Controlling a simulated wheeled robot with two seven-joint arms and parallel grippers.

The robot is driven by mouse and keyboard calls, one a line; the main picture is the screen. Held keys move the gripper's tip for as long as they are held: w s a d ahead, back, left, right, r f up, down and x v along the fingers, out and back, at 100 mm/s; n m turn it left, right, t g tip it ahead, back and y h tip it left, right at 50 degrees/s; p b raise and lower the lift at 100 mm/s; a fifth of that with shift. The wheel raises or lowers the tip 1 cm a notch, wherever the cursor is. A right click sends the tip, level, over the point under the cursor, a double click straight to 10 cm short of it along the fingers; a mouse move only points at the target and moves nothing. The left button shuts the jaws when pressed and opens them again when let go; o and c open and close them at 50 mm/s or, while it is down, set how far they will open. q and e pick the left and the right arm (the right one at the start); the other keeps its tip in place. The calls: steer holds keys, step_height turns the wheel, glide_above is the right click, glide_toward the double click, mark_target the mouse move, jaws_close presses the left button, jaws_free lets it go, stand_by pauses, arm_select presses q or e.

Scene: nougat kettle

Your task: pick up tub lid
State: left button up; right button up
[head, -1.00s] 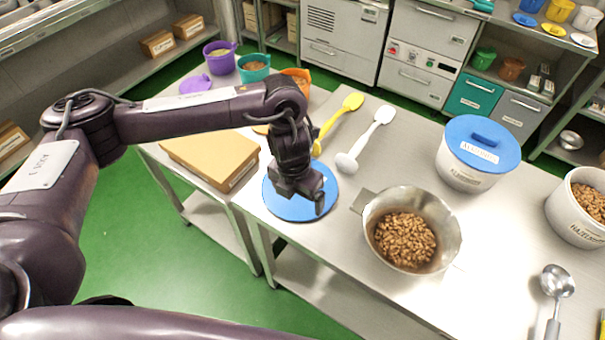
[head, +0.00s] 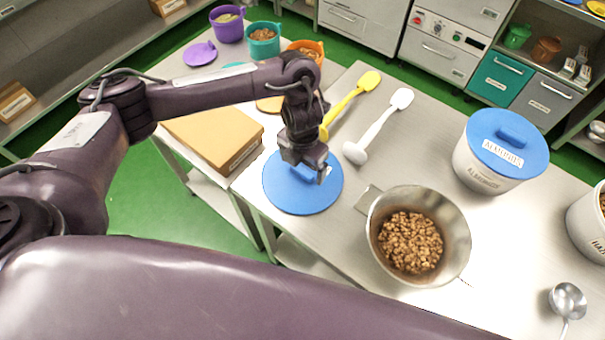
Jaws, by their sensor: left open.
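A round blue tub lid (head: 290,198) lies flat on the steel table near its left edge. My left gripper (head: 312,172) points down over the lid's upper right part and hides its middle, where a handle would be. The jaws are open; I cannot tell whether they touch the lid. A second blue lid (head: 508,143) with a handle sits on a white tub (head: 482,180) labelled almonds, at the right. My right gripper is not in view.
A steel bowl of nuts (head: 418,236) stands right of the flat lid. A yellow spatula (head: 350,103) and a white one (head: 380,127) lie behind it. A cardboard box (head: 212,137) is at the left, a ladle (head: 567,302) at the lower right.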

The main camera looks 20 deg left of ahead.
arm_select(q)
steer(key=shift+f, duration=0.9)
steer(key=c, duration=0.5)
steer(key=shift+r, duration=0.1)
steer(key=c, duration=0.7)
steer(key=shift+o, duration=0.2)
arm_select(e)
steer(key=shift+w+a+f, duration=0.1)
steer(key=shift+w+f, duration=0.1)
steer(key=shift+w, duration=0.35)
arm_select(q)
steer(key=shift+r, duration=0.1)
